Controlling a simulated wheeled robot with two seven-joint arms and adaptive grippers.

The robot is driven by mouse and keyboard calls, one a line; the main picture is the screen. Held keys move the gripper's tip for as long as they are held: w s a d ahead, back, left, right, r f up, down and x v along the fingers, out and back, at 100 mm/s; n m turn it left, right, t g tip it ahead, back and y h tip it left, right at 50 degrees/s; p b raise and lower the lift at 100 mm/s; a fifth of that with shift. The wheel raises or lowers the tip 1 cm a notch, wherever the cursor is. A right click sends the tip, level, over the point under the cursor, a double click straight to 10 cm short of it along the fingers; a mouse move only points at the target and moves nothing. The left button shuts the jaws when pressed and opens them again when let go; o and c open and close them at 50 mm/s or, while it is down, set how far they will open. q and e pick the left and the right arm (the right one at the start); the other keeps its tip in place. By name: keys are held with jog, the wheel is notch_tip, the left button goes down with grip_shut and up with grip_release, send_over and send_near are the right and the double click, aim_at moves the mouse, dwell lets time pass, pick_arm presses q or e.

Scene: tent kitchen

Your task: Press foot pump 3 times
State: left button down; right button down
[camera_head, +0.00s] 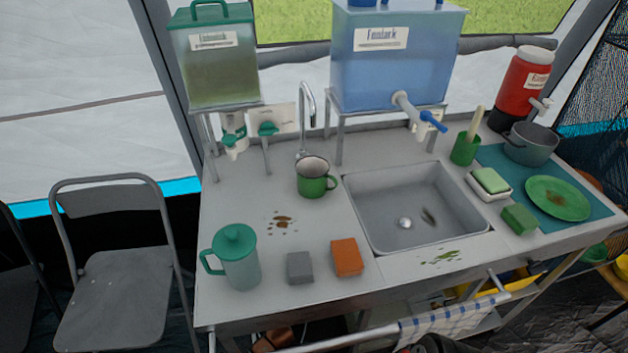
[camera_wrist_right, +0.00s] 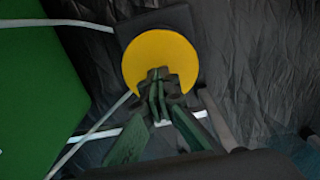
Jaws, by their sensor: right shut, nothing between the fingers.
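In the right wrist view a round yellow pad (camera_wrist_right: 160,48) sits on a dark square base (camera_wrist_right: 124,22) on the dark floor; it looks like the foot pump. My right gripper (camera_wrist_right: 158,78) is shut and empty, with its fingertips over the lower middle of the pad. I cannot tell whether the fingertips touch the pad or hang above it. The gripper hides the pad's lower part. The head view does not clearly show the pump, and my left gripper is not in view.
In the head view the counter (camera_head: 225,305) holds a sink (camera_head: 385,235), a tap (camera_head: 308,100), a green mug (camera_head: 316,182) and a lidded jug (camera_head: 238,265). A striped towel (camera_head: 455,318) hangs on the front rail (camera_head: 345,340). Pale tubes (camera_wrist_right: 95,135) run beside the pump.

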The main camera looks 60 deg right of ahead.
jog(key=shift+f+b, duration=1.3)
jog(key=shift+f, duration=1.55)
jog(key=shift+r, duration=0.15)
jog(key=shift+r+p, duration=2.9)
jog(key=shift+r, duration=0.1)
jog(key=shift+f, duration=0.2)
